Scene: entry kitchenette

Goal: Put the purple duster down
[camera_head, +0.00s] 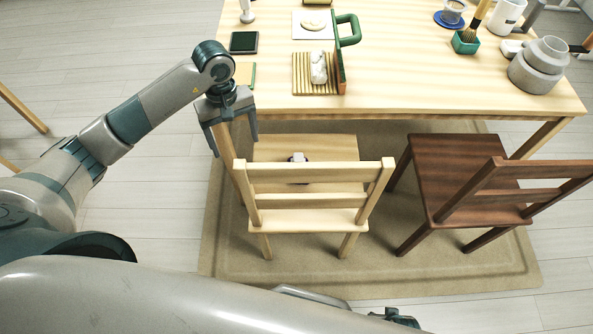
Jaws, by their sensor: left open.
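I see no purple duster in the head view. My left gripper (233,136) is open, with its two fingers pointing down and spread apart. It is at the near left corner of the light wooden table (420,88), to the left of the light wooden chair (310,172). No held thing shows between its fingers; pale wood of the furniture shows behind them. A dark part of mine shows at the bottom edge, but I cannot make out the jaws of my right gripper there.
A small white-and-black thing (298,157) is on the light chair's seat. A dark brown chair (455,165) stands to the right. The table holds a slatted board (302,75), a dark tablet (244,42), a green brush cup (465,43) and grey crockery (537,65).

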